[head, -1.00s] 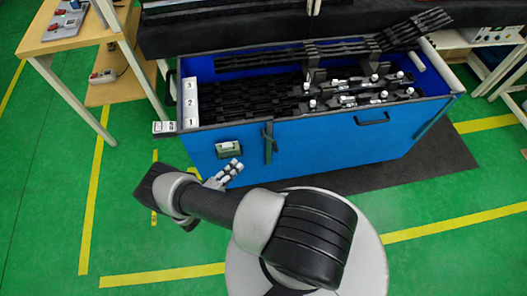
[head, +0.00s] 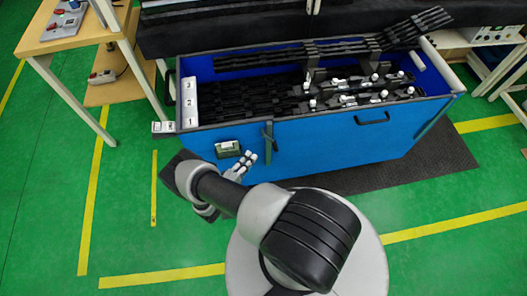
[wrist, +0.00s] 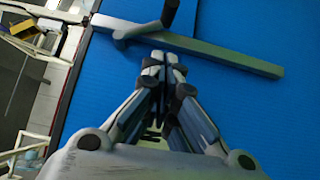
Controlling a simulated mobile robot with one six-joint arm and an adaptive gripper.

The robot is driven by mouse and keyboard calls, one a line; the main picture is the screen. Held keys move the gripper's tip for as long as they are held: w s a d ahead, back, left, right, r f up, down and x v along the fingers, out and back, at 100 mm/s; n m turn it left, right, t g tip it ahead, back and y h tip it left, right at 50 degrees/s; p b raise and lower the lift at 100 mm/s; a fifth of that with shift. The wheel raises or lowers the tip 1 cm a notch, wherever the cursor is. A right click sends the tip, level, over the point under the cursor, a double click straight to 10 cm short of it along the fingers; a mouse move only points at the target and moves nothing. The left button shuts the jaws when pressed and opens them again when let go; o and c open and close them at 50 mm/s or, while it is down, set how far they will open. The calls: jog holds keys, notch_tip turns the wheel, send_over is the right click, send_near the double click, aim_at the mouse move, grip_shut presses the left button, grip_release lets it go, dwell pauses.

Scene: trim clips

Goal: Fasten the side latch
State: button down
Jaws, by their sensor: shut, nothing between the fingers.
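The side latch (head: 268,146) is a narrow grey-green upright bar with a dark handle piece near its top, on the front wall of the blue bin (head: 335,145). In the wrist view the latch bar (wrist: 225,55) runs across the blue wall, with the dark handle (wrist: 150,30) crossing it. My gripper (head: 250,157) is shut and empty, just left of the bar's lower part. In the wrist view my gripper's fingertips (wrist: 166,56) point at the bar and appear very close to it; I cannot tell whether they touch.
A small green box with a white label (head: 228,149) sits on the bin's front wall, left of the latch. A dark pull handle (head: 372,119) is to the right. Black trim parts (head: 250,100) fill the bin. A wooden table (head: 95,35) stands at the left.

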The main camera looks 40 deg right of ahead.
jog(key=s+d, duration=0.1)
jog(key=d, duration=0.5)
jog(key=shift+s+d, duration=0.2)
jog(key=shift+d, duration=0.05)
